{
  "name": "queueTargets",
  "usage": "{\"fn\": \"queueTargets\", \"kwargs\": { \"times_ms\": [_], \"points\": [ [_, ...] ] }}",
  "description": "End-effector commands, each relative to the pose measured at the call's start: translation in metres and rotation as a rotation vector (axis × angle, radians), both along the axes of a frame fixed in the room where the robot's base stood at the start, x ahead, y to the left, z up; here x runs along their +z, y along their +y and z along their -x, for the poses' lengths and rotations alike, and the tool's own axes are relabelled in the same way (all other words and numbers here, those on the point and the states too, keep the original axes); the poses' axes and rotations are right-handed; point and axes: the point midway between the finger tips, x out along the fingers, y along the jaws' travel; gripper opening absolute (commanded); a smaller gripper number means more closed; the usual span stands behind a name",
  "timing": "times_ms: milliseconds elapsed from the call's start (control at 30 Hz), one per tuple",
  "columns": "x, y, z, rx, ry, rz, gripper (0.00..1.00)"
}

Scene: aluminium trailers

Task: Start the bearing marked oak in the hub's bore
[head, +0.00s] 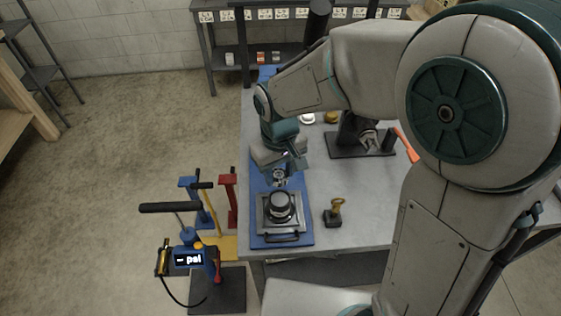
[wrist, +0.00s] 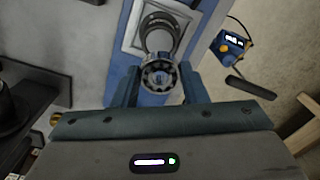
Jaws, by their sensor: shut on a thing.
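My gripper (head: 279,170) is shut on a ring-shaped bearing (wrist: 159,66), which shows between the two fingers in the wrist view. The bearing's rollers face the camera, and no mark can be read on it. The hub (head: 281,207), a dark round part on a square metal plate, sits on a blue base (head: 262,240) at the table's front left. In the head view the gripper and bearing are just behind the hub.
A small dark block with a brass top (head: 334,213) stands right of the blue base. A dark press-like stand (head: 360,145) is farther back on the table (head: 375,215). A pump with a "psi" display (head: 190,258) stands left of the table, beside blue and red stands (head: 229,200).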

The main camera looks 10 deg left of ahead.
Motion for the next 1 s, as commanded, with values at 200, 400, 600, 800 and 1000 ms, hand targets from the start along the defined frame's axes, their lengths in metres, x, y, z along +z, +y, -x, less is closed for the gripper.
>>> {"fn": "queueTargets", "kwargs": {
  "times_ms": [200,400,600,800,1000],
  "points": [
    [0.0,-0.001,0.0,-0.001,-0.001,-0.001,0.15],
    [-0.007,-0.002,0.002,-0.001,0.0,0.0,0.15],
    [-0.024,-0.002,0.001,-0.002,-0.001,-0.001,0.15],
    [-0.044,-0.002,0.001,-0.002,-0.001,-0.001,0.15],
    [-0.057,-0.002,0.001,-0.002,-0.001,-0.001,0.15]
  ]
}}
